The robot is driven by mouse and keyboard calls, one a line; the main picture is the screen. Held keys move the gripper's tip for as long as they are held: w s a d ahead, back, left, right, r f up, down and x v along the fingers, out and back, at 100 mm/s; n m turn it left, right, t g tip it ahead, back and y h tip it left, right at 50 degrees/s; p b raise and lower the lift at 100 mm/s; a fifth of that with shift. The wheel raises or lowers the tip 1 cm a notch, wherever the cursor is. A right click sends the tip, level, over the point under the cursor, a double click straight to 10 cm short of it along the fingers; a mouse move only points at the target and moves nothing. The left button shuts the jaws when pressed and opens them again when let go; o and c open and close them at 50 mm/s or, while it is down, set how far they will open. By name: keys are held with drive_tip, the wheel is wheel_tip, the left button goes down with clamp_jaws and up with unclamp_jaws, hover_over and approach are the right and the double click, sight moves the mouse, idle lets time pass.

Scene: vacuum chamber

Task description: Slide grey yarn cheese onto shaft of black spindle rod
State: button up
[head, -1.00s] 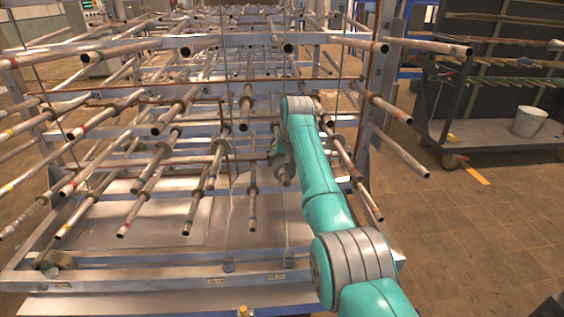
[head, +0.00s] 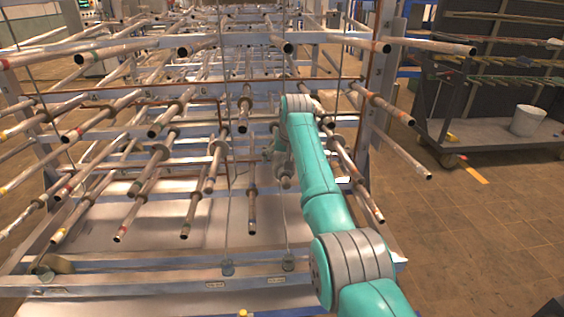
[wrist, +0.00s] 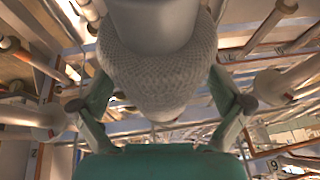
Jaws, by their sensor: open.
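A grey yarn cheese (wrist: 158,85) with a woven-looking surface fills the upper middle of the wrist view. A smooth grey cylinder (wrist: 155,22) runs from it to the top edge; I cannot tell whether this is its core or a rod. My gripper (wrist: 160,104) is open, one finger on each side of the cheese, with visible gaps on both sides. In the head view, my gripper is largely hidden beside my teal arm, and I cannot make out the cheese there. I cannot single out the black spindle rod among the many rods.
A metal rack (head: 190,282) with many projecting grey rods (head: 252,210) fills the left and middle, with rods close around my arm. A cart (head: 475,134) with a white bucket (head: 527,121) stands at the right. The floor (head: 480,240) at the right front is clear.

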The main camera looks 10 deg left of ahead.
drive_tip(key=v, duration=1.1)
drive_tip(key=shift+r, duration=0.1)
drive_tip(key=shift+s, duration=0.1)
